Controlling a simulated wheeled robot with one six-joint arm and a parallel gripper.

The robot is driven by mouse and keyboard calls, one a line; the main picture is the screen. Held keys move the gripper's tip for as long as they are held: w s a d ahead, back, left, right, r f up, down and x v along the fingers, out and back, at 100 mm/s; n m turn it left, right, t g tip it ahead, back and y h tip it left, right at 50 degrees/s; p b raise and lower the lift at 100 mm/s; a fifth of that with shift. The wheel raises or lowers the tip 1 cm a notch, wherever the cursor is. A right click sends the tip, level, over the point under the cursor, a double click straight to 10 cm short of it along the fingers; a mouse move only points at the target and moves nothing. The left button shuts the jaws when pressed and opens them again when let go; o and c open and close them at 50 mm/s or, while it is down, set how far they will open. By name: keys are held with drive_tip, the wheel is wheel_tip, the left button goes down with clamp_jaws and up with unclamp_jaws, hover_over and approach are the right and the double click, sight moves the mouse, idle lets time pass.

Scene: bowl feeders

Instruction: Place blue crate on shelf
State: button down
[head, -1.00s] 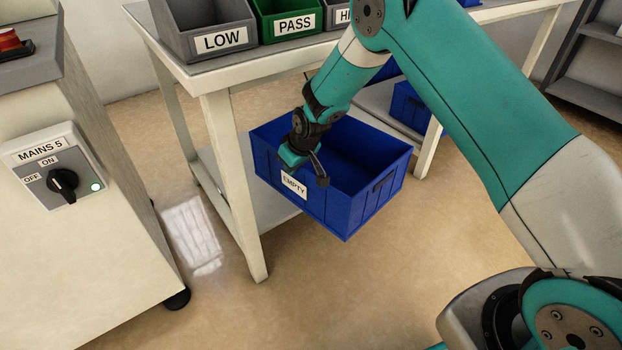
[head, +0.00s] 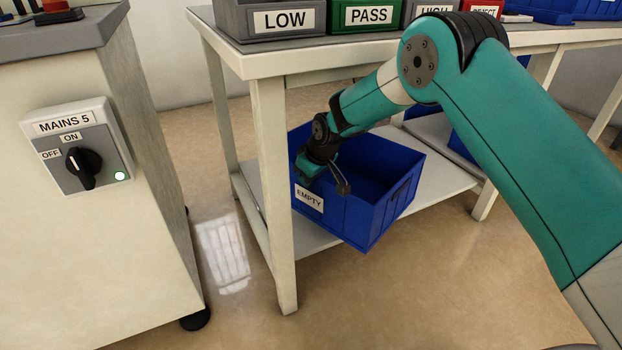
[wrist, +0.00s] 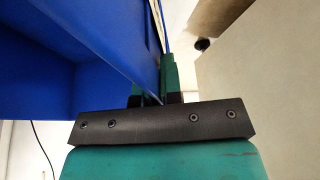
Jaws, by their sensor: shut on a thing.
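The blue crate (head: 372,222), labelled EMPTY, is held at the lower shelf (head: 440,192) of the white bench. Its near right corner juts past the shelf's front edge, and the bench leg covers part of its left side. I cannot tell whether its base touches the shelf. My gripper (head: 328,180) is shut on the crate's left wall, above the label. In the wrist view the blue wall (wrist: 145,60) runs between the fingers of my gripper (wrist: 155,85).
The front bench leg (head: 276,200) stands close to the crate's left side. Another blue crate (head: 462,147) is further right on the shelf. A cabinet with a MAINS 5 switch (head: 80,150) stands at left. Labelled bins (head: 285,22) line the bench top.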

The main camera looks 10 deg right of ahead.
drive_tip(key=shift+w+f+b, duration=0.1)
drive_tip(key=shift+f+b, duration=2.55)
drive_tip(key=shift+f, duration=0.8)
drive_tip(key=c, duration=1.2)
unclamp_jaws()
drive_tip(key=shift+f, duration=0.1)
